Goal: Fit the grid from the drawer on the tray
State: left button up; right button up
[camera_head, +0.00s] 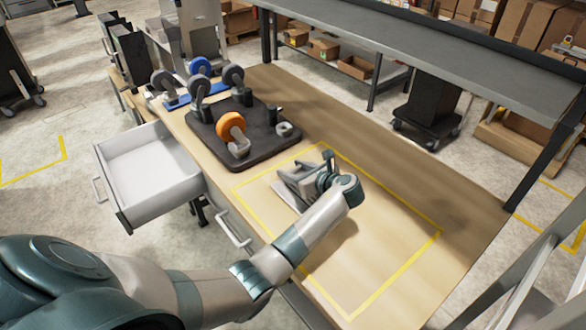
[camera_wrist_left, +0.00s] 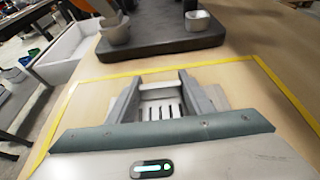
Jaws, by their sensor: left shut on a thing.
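My left gripper (camera_head: 300,180) is low over the table, inside the yellow outline, and shut on a pale slotted piece, the grid. In the left wrist view the grid (camera_wrist_left: 160,108) shows its dark slots between the two grey fingers of the gripper (camera_wrist_left: 160,86). Pale flat edges (camera_wrist_left: 217,97) show outside the fingers; I cannot tell whether they belong to the grid or to a tray under it. The open drawer (camera_head: 150,166) at the left looks empty; it also shows in the left wrist view (camera_wrist_left: 70,52). My right gripper is not in view.
A dark board (camera_head: 262,150) with an orange wheel (camera_head: 231,126) and grey cups stands behind the gripper. Blue and grey wheeled units stand further back. A raised grey shelf (camera_head: 430,50) runs behind the table. The table's right part is clear.

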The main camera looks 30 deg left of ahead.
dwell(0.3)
pick_arm(q)
jog(key=o, duration=1.2)
jog(key=shift+f, duration=0.1)
jog(key=b+v, duration=0.2)
jog(key=v, duration=0.8)
jog(key=shift+s+d, duration=0.1)
jog(key=shift+d, duration=0.2)
jog(key=shift+s+d+r, duration=0.25)
jog(key=shift+d+r, duration=0.25)
jog(key=shift+d, duration=0.1)
